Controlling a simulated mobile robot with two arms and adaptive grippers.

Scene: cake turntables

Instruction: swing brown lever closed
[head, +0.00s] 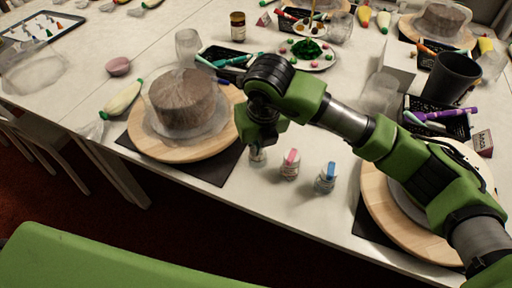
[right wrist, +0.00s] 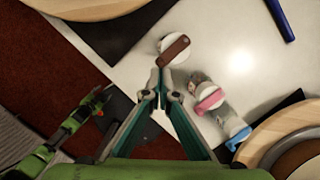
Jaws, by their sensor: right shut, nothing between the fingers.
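The brown lever (right wrist: 173,50) sits on a round white lid of a small jar. In the right wrist view it points down-left and its end sticks out past the lid's rim. My right gripper (right wrist: 161,92) is shut and empty, its fingertips just below the lever's end; I cannot tell whether they touch. In the head view the gripper (head: 262,138) hangs over this jar (head: 258,154) and hides its top and lever. An arm of mine, apparently the left, shows at the left of the right wrist view; its gripper (right wrist: 103,92) is small and its fingers are unclear.
Close by stand similar jars with a pink lever (head: 291,157) and a blue lever (head: 328,170). A wooden turntable (head: 150,147) with a cake is left of the gripper, another (head: 380,205) is right, under my arm. The table's front edge is near.

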